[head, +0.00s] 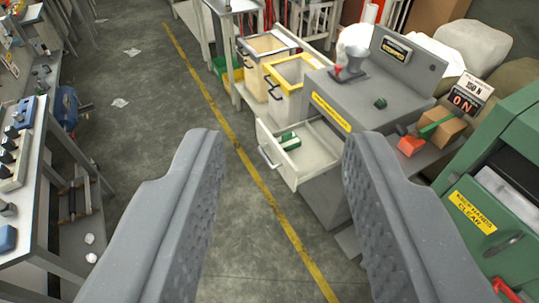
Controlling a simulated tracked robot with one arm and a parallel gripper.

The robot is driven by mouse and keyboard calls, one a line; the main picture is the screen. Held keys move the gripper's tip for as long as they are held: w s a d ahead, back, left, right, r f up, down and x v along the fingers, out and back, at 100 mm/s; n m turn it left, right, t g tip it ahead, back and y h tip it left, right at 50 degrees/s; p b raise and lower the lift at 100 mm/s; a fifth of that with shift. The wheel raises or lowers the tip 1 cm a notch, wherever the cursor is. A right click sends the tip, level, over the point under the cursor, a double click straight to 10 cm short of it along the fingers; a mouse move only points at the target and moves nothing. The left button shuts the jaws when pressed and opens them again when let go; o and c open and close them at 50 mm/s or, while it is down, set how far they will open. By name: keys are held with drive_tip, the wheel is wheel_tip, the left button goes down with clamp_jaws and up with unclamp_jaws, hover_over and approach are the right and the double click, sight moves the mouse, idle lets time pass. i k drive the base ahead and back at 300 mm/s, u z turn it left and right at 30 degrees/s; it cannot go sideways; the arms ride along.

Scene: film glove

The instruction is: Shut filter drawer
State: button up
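A pale drawer (319,148) stands pulled out from the grey cabinet (361,98) with a yellow label. I cannot read the label, so I cannot confirm that this is the filter drawer. My gripper (280,145) is open and empty. Its two grey fingers reach up from the bottom of the head view, with the drawer between and beyond their tips. The fingers appear apart from the drawer; the right finger hides part of the cabinet's lower side.
A green machine (497,215) is at the right. A workbench (40,180) lines the left. The grey floor (150,100) with a yellow line is mostly clear.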

sight(321, 150)
drive_tip(key=u, duration=0.1)
drive_tip(key=i, duration=1)
drive_tip(key=z, duration=0.1)
